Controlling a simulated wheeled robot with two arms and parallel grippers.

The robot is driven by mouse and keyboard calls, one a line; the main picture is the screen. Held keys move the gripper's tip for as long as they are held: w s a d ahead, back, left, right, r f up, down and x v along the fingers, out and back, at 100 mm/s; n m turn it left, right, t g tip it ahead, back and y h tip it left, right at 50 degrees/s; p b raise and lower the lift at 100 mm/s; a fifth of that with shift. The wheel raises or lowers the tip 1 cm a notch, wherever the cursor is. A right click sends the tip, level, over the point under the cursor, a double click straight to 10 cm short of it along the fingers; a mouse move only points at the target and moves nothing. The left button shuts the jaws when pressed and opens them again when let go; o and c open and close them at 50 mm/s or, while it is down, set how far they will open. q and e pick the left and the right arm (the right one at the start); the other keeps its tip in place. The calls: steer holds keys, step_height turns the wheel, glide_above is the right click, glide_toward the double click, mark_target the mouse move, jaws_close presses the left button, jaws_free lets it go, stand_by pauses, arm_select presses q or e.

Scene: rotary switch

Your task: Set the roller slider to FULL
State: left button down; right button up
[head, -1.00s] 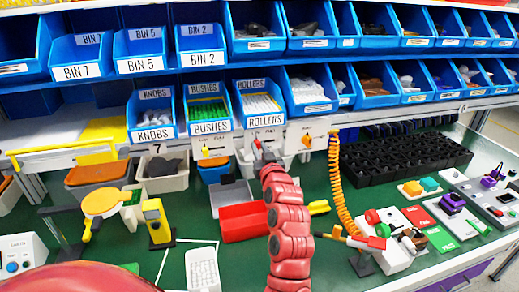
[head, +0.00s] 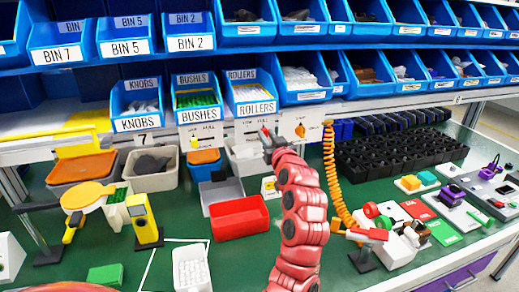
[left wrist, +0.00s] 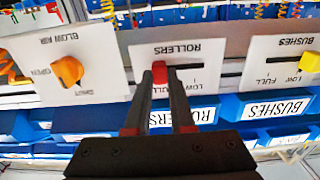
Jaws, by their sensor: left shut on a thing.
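The ROLLERS slider is a red knob (left wrist: 158,68) in a dark horizontal slot on a white panel (left wrist: 185,52), upside down in the left wrist view. The knob stands at the slot's left end there, over the word that looks like FULL, which a finger partly covers. LOW lies to its right. In the head view the ROLLERS panel (head: 249,130) hangs below the bins, and the knob is at its right side, partly hidden. My left gripper (left wrist: 158,82) is shut on the red knob; it reaches the panel in the head view (head: 268,138). My right gripper is not in view.
The BUSHES panel with a yellow slider (left wrist: 309,63) and the BLOW AIR panel with an orange dial (left wrist: 67,71) flank the ROLLERS panel closely. Below on the green table are a red tray (head: 239,218) and a coiled orange hose (head: 335,185).

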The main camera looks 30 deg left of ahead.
arm_select(q)
steer(key=shift+w+d, duration=0.1)
steer(key=shift+d, duration=0.05)
steer(key=c, duration=0.8)
jaws_free()
steer(key=shift+w+d, duration=0.1)
steer(key=shift+o, duration=0.2)
steer(key=b+v, duration=0.1)
steer(key=v, duration=1.6)
steer(key=shift+s+b, duration=0.3)
steer(key=shift+b, duration=0.05)
steer(key=shift+d, duration=0.1)
